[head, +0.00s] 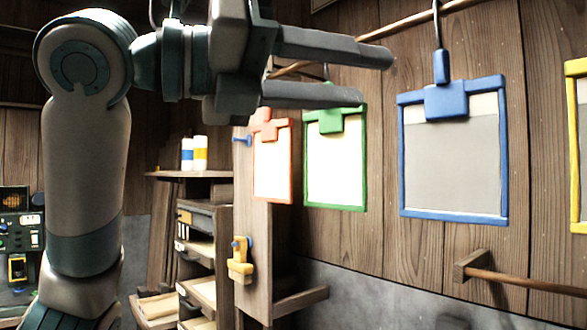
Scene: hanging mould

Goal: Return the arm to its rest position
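My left arm comes up at the left of the head view. My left gripper (375,76) is raised, with its two fingers pointing right and a clear gap between them. It is open and empty. Its fingertips are in front of the wall, above the green frame and left of the blue one in the picture. My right gripper is not in view.
A blue frame (408,212), a green frame (335,207), a red frame (291,165) and a partly visible yellow frame (574,145) hang along the wooden wall. A shelf unit (222,225) stands behind my arm. A wooden rail (525,283) juts out at the lower right.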

